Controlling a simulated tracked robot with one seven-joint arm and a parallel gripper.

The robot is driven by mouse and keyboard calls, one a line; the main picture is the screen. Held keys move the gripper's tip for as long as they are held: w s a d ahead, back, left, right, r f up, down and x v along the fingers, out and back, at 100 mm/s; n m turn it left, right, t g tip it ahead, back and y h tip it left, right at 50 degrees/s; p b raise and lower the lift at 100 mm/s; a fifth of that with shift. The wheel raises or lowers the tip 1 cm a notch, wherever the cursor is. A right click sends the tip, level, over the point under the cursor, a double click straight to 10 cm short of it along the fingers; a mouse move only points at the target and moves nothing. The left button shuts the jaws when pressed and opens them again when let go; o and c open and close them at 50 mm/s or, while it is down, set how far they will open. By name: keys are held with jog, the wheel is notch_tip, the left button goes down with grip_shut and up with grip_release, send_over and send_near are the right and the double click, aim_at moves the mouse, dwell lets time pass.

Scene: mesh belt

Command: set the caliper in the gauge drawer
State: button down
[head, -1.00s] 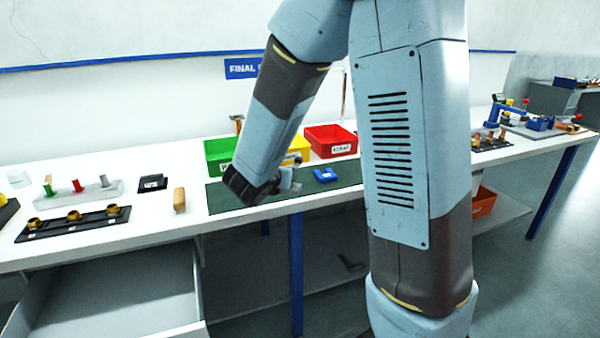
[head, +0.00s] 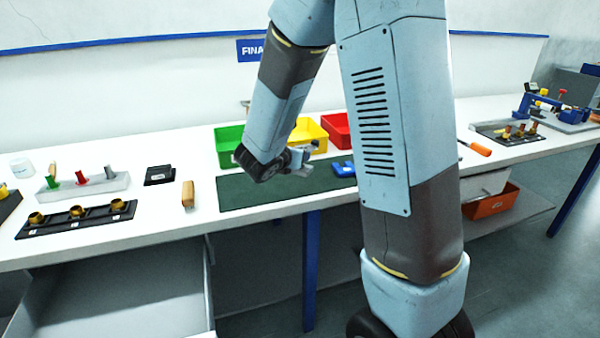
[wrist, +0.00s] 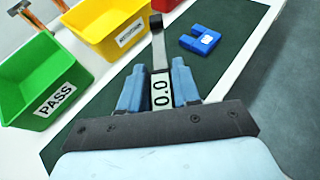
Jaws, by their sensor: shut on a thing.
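My gripper (head: 302,163) is above the dark green mat (head: 245,194) on the bench. An open drawer (head: 125,300) is under the bench at the lower left of the head view, with a pale, bare floor. The gripper is up and to the right of it in the picture.
Green (head: 229,148), yellow (head: 311,131) and red (head: 335,130) bins stand behind the mat. A blue U-shaped block (wrist: 200,39) lies on the mat. A wooden block (head: 188,195) and a black rack with brass rings (head: 77,219) stand on the bench above the drawer.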

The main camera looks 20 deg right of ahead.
send_over(298, 179)
notch_tip(298, 179, down, 6)
jog(key=shift+d+f, duration=0.1)
jog(key=shift+f, duration=0.15)
jog(key=shift+w+f, duration=0.15)
jog(key=shift+f, duration=1.55)
jog(key=c, duration=0.8)
grip_release()
